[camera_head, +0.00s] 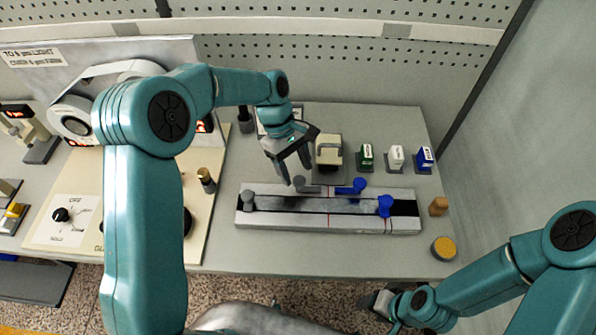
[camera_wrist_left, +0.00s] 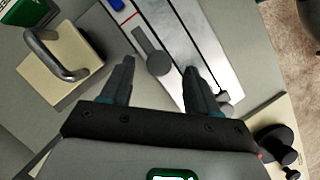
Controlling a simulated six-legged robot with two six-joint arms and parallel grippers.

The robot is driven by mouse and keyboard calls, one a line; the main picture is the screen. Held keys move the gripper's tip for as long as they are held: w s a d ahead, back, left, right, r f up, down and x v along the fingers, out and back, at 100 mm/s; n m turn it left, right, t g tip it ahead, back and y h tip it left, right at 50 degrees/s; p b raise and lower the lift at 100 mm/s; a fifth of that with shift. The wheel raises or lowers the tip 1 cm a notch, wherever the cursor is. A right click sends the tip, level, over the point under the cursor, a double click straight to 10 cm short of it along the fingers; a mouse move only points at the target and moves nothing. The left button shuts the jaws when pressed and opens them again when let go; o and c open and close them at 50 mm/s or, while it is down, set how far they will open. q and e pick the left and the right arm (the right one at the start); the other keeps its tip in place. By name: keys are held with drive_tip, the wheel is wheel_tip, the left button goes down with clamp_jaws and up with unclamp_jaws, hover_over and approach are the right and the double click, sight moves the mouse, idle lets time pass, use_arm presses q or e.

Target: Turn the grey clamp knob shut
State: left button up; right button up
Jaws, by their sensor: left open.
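The grey clamp knob (camera_head: 299,182) is a round head with a flat grey bar, on the back edge of the long pale fixture (camera_head: 330,225). In the left wrist view the grey knob (camera_wrist_left: 158,64) shows between my fingertips, its bar pointing up and left. My left gripper (camera_head: 298,177) is open and empty just above it; the fingers show in the left wrist view (camera_wrist_left: 159,68) on either side of the knob, with no clear contact. A blue knob (camera_head: 358,185) sits further right on the same edge. My right gripper (camera_head: 378,302) is low at the front, its jaws unclear.
A grey post (camera_head: 248,200) and a blue post (camera_head: 385,206) stand on the fixture's ends. A cream block with a grey handle (camera_head: 328,152) stands behind. Green, white and blue items (camera_head: 396,158) stand back right. The control panel (camera_head: 70,215) is at left.

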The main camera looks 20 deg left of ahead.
sight(299, 182)
use_arm(q)
drive_tip(key=shift+s+d+f, duration=0.1)
drive_tip(key=shift+s+f, duration=0.2)
drive_tip(key=shift+f, duration=0.65)
drive_tip(key=shift+w+d+f, duration=0.25)
drive_tip(key=shift+d+f, duration=0.05)
drive_tip(key=shift+f, duration=0.1)
drive_tip(key=shift+s+r, duration=0.1)
drive_tip(key=shift+s, duration=0.1)
drive_tip(key=shift+s+a, duration=0.1)
drive_tip(key=c, duration=0.8)
drive_tip(key=shift+w, duration=0.2)
drive_tip(key=shift+c, duration=1.1)
drive_tip(key=shift+s, duration=0.1)
use_arm(e)
drive_tip(key=shift+s+r, duration=0.1)
drive_tip(key=shift+r, duration=0.2)
